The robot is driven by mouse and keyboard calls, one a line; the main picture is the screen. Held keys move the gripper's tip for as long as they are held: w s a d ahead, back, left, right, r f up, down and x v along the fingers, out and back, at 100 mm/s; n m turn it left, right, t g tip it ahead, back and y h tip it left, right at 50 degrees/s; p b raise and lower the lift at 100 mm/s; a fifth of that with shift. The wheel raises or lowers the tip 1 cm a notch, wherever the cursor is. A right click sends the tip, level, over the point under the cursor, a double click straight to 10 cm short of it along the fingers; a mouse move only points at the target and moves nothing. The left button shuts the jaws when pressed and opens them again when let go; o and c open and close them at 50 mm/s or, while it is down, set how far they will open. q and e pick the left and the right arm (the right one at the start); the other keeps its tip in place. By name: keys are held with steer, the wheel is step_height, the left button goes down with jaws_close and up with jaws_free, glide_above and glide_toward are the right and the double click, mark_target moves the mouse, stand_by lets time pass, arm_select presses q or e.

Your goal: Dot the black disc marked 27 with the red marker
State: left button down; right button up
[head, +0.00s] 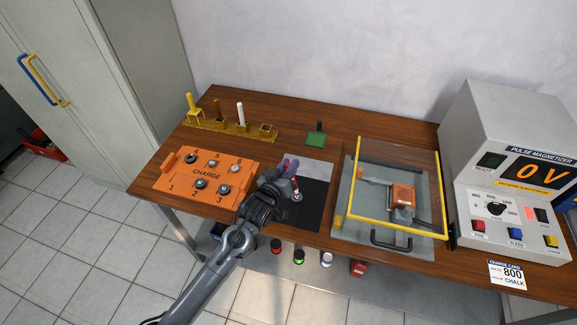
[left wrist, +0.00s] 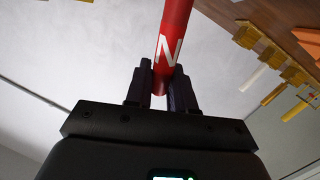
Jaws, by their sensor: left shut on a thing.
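My left gripper (head: 292,180) is over the two-tone grey and black mat (head: 316,201) at the table's middle. It is shut on a red marker (left wrist: 173,45) with a white letter N, seen between the fingers in the left wrist view. A small round grey-black disc (head: 297,197) shows right below the gripper on the mat. Whether the marker touches it I cannot tell. The number 27 is not readable on any disc. An orange tray (head: 160,181) marked CHARGE holds several dark discs in numbered places; place 1 looks empty. My right gripper is not in view.
A yellow rack (head: 210,127) with yellow, brown and white sticks and an empty socket stands behind the tray. A yellow-framed clear guard (head: 444,190) and the pulse magnetizer (head: 506,120), reading 0 V, fill the right.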

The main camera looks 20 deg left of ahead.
arm_select(q)
steer(key=shift+f, duration=0.1)
stand_by(0.5)
steer(key=shift+f, duration=0.5)
stand_by(0.3)
stand_by(0.7)
steer(key=shift+f, duration=0.15)
stand_by(1.0)
steer(key=shift+r+p, duration=0.85)
steer(key=shift+p, duration=0.1)
step_height(320, 180, up, 6)
steer(key=p, duration=0.5)
steer(key=shift+f+p, duration=0.2)
steer(key=shift+p, duration=0.1)
steer(key=shift+f, duration=0.1)
